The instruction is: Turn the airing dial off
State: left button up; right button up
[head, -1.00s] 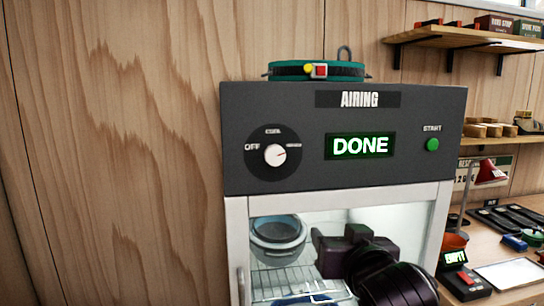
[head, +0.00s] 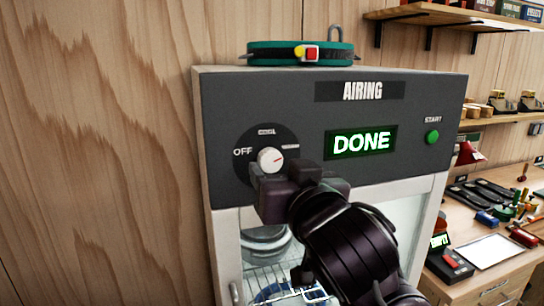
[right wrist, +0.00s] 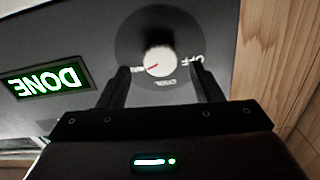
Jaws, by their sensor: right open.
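The airing dial (head: 270,160) is a white knob with a red pointer on a dark round plate, on the grey front of the airing cabinet (head: 400,100). OFF is printed at its left; the red pointer aims to the right, away from OFF. The display (head: 361,142) reads DONE in green. My right gripper (head: 274,176) is just below and in front of the dial. In the right wrist view the dial (right wrist: 160,61) sits between the two open fingers of the gripper (right wrist: 163,80), with no clear contact. My left gripper is not in view.
A green START button (head: 432,137) is on the panel's right. A teal coiled strap (head: 300,53) lies on the cabinet top. A workbench (head: 500,275) with tools and a shelf stand at the right. Bare wooden wall is at the left.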

aim_at(272, 162)
jog(key=shift+p+x, duration=0.4)
jog(key=shift+x, duration=1.4)
jog(key=c, duration=1)
